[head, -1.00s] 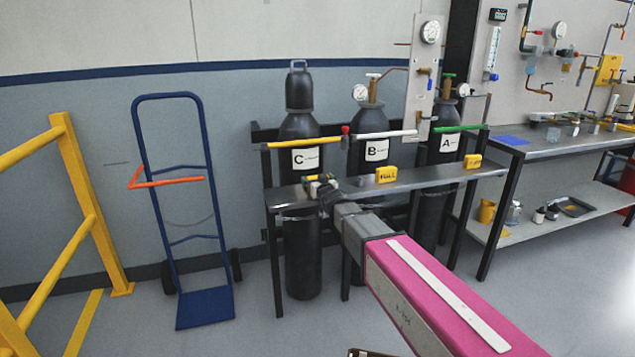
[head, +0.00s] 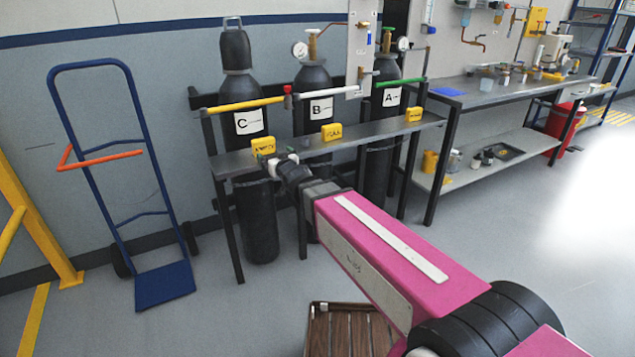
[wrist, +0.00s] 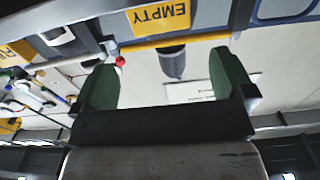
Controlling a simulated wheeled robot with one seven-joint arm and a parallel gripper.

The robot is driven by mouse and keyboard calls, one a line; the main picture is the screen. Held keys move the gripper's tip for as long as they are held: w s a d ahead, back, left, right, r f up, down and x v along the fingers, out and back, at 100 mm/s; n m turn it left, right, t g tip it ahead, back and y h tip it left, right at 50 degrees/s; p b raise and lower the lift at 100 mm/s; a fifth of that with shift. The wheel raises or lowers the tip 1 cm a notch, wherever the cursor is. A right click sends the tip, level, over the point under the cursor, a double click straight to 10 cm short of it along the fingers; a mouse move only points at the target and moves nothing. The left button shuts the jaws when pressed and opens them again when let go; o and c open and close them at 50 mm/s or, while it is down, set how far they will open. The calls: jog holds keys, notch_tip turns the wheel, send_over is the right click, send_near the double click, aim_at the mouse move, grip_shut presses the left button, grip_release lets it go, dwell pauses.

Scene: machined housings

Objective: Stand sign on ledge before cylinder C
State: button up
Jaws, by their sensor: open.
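A yellow EMPTY sign (head: 263,146) stands upright on the grey ledge (head: 235,163) in front of cylinder C (head: 256,205), a dark cylinder with a white label. In the wrist view the EMPTY sign (wrist: 160,18) appears upside down, beyond the fingertips and apart from them. My gripper (head: 285,162) is just right of and nearer than the sign in the head view. In the wrist view its two green fingers are spread, with nothing held between them (wrist: 162,65).
Cylinders B (head: 313,85) and A (head: 388,75) stand to the right, with other yellow signs (head: 332,131) (head: 414,114) on the ledge before them. A yellow bar (head: 245,105) crosses cylinder C above the ledge. A blue hand truck (head: 118,170) stands left. A slatted brown object (head: 345,330) is below my arm.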

jog(key=d+f+m+g+h, duration=0.2)
jog(key=d+f+g+h, duration=0.15)
jog(key=d+f, duration=0.5)
jog(key=d+f+m+g+h, duration=0.2)
jog(key=d+f+h, duration=0.3)
jog(key=d, duration=0.7)
jog(key=s+d+f+m+g, duration=0.1)
jog(key=s+d+f+g, duration=0.4)
jog(key=s+d, duration=0.2)
jog(key=s+d+f+m+g, duration=0.1)
jog(key=s+d+f+g, duration=0.4)
jog(key=s+d, duration=0.3)
jog(key=d, duration=0.3)
jog(key=shift+f+h, duration=0.35)
